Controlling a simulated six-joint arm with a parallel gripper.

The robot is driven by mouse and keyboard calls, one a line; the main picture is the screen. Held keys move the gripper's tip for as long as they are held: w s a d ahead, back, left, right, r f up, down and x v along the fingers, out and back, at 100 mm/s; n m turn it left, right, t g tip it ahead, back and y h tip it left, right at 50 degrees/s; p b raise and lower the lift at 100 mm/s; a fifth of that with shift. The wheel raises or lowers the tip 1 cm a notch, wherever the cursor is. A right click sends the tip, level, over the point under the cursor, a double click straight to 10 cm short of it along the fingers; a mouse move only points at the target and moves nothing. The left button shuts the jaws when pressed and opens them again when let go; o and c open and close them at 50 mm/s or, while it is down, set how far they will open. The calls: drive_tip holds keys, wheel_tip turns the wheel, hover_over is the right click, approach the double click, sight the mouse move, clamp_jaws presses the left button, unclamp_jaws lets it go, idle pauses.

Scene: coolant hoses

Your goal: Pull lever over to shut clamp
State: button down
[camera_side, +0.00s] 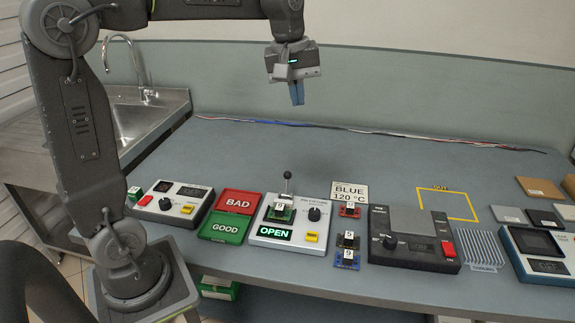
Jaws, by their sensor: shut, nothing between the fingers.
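The lever (286,183) stands upright with a dark ball on top, at the back of the white fixture box (265,239). The box has a dark knob, a yellow button and a lit green display (274,232) reading OPEN. A small green board (281,214) with a chip marked with a number sits in the clamp in front of the lever. My gripper (297,101) is shut and empty, pointing down, high above the table and behind the lever, well apart from it.
Left of the box lie a red BAD tray (239,193) and a green GOOD tray (212,237). To its right are small boards (347,240), a BLUE 120 °C sign (349,186) and a dark heater unit (380,264). Cables (370,131) run along the back; the table between is clear.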

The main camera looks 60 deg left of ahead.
sight(287, 183)
drive_tip(key=w+a+f+n+g+h, duration=0.25)
drive_tip(key=w+a+f+n, duration=0.45)
drive_tip(key=w+a+n, duration=0.4)
drive_tip(key=w+a+f+n+g+h, duration=0.1)
drive_tip(key=a+f+n+g, duration=0.1)
drive_tip(key=a+f+n, duration=0.5)
drive_tip(key=a+f, duration=0.4)
drive_tip(key=f, duration=0.2)
drive_tip(key=shift+w+a+f+n, duration=0.2)
drive_tip(key=shift+w+a+n, duration=0.1)
drive_tip(key=shift+n, duration=0.1)
drive_tip(key=shift+d, duration=0.1)
drive_tip(key=s+d+f, duration=0.4)
drive_tip(key=d+f, duration=0.2)
drive_tip(key=f, duration=0.2)
drive_tip(key=shift+s+d, duration=0.35)
drive_tip(key=shift+d, duration=0.05)
